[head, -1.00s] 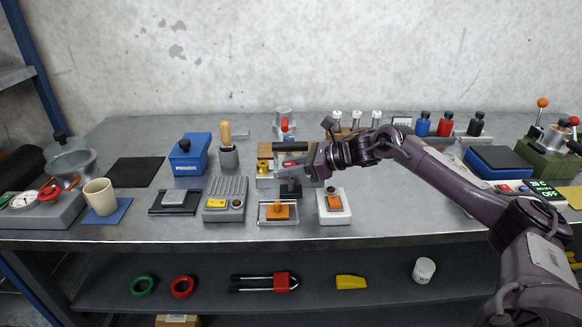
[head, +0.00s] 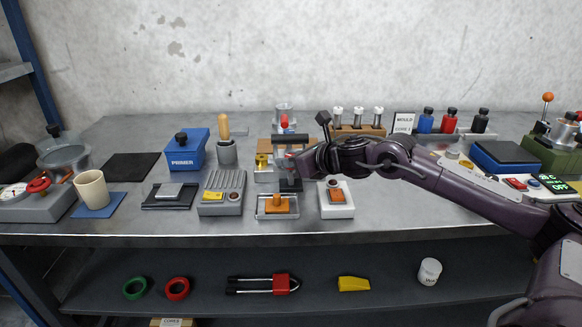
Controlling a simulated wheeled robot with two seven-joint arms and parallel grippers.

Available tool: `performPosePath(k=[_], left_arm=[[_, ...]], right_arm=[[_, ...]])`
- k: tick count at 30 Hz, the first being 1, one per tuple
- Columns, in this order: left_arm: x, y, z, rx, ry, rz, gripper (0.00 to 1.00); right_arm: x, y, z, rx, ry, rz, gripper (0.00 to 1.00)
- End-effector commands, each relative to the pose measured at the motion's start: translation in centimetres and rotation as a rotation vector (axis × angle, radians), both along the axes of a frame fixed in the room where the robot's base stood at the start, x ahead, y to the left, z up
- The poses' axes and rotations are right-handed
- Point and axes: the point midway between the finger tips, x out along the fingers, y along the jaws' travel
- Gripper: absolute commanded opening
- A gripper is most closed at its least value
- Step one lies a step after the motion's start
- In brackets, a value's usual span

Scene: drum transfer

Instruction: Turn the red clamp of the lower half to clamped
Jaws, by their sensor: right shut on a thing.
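My right gripper (head: 293,163) reaches in from the right over the middle of the bench. Its jaws are closed around a small red part, which I take to be the red clamp (head: 288,156); the fingers hide most of it. A black horizontal bar (head: 290,138) is just above and behind the jaws. A dark block (head: 290,185) is just below them. The lower half's own outline is largely hidden by the gripper, so the clamp's exact angle cannot be told. Another red part (head: 284,121) shows farther back, in front of a grey cylinder. My left gripper is not in view.
A grooved grey block (head: 222,193) is to the left. A wooden rack of vials (head: 358,131) stands behind my right arm. The bench's front strip is clear.

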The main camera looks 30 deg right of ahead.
Motion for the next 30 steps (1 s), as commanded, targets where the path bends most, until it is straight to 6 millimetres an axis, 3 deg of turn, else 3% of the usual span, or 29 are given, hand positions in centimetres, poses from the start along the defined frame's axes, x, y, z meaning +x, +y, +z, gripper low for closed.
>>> performPosePath(k=[7,30], left_arm=[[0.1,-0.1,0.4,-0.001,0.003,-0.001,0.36],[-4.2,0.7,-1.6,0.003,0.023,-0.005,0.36]], right_arm=[[0.0,0.3,0.2,0.006,-0.001,-0.228,0.07],[0.1,0.2,0.2,0.004,0.001,-0.897,0.07]])
